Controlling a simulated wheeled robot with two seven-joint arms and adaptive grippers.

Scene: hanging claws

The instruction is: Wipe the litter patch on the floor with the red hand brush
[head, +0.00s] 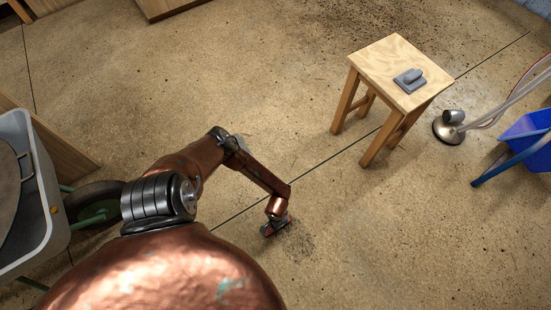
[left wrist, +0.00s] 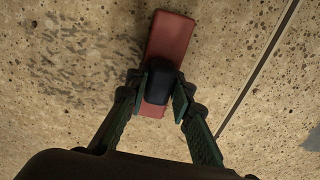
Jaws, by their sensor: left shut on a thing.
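The red hand brush (left wrist: 171,40) has a flat red body and a black handle (left wrist: 160,82). My left gripper (left wrist: 160,92) is shut on the black handle, one green finger on each side. In the head view my left gripper (head: 275,226) reaches down to floor level, and little of the brush shows there. The litter patch (head: 298,242) is a dark speckled area on the floor just right of and below the gripper. In the left wrist view the patch (left wrist: 75,75) lies left of the brush, its right edge close to the brush. I cannot tell whether the brush touches the floor. My right gripper is not in view.
A wooden stool (head: 385,62) with a grey float (head: 409,80) on it stands at the upper right. A lamp-like metal base (head: 450,131) and a blue bin (head: 527,128) are at the far right. A grey wheelbarrow (head: 48,190) stands at the left. Floor right of the patch is clear.

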